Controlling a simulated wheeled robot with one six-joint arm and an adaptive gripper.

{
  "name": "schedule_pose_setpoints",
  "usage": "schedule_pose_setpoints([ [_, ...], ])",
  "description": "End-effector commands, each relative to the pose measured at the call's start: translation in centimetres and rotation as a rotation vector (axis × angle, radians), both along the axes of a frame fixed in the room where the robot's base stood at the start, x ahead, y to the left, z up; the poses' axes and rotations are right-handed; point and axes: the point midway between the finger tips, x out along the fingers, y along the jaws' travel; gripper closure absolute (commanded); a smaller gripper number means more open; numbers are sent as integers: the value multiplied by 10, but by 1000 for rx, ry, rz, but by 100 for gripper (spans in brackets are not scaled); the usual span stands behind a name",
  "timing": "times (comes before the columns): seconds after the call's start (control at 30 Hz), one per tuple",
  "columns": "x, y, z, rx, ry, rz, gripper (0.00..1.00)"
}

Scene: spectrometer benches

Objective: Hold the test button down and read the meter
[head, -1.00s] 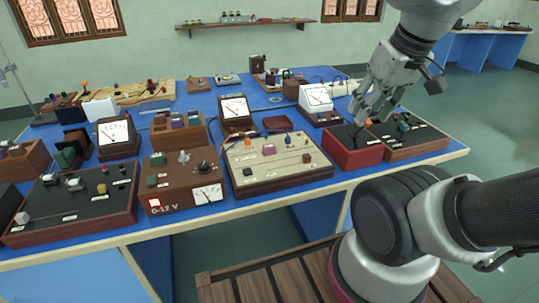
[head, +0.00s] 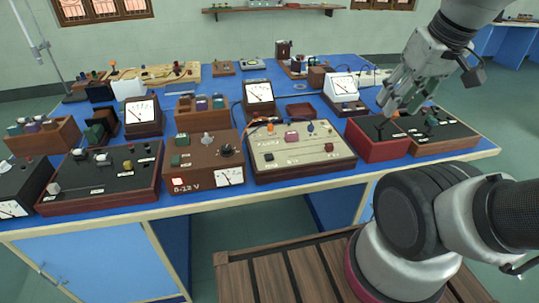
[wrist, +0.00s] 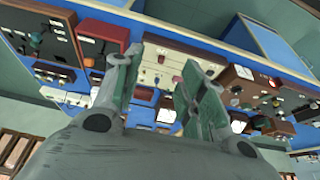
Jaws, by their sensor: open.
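Several panels and meters stand on the blue bench, and I cannot tell which control is the test button. A red box (head: 378,148) with a black top and a small dark lever stands at the bench's right. A cream panel (head: 290,163) with coloured knobs is left of it; it also shows in the wrist view (wrist: 153,76). White-faced meters include one at the back (head: 258,92), one at the back right (head: 341,84) and one on the brown 0-12 V box (head: 229,177). My gripper (head: 393,101) is open and empty above the red box's area, apart from the panels.
A black-topped panel (head: 440,130) stands right of the red box, and another (head: 110,172) lies at the left front. Wooden racks (head: 201,111) and small instruments crowd the bench's back. A wooden slatted platform (head: 290,275) is in front of the bench.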

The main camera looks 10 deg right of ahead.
Motion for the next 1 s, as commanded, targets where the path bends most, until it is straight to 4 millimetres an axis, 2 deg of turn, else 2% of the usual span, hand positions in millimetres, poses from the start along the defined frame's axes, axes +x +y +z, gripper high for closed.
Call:
schedule_pose_setpoints([
  [0.47,0,0,0,0,0,0,59],
  [0.6,0,0,0,0,0,0,84],
  [0.7,0,0,0,0,0,0,100],
  [1.0,0,0,0,0,0,0,100],
])
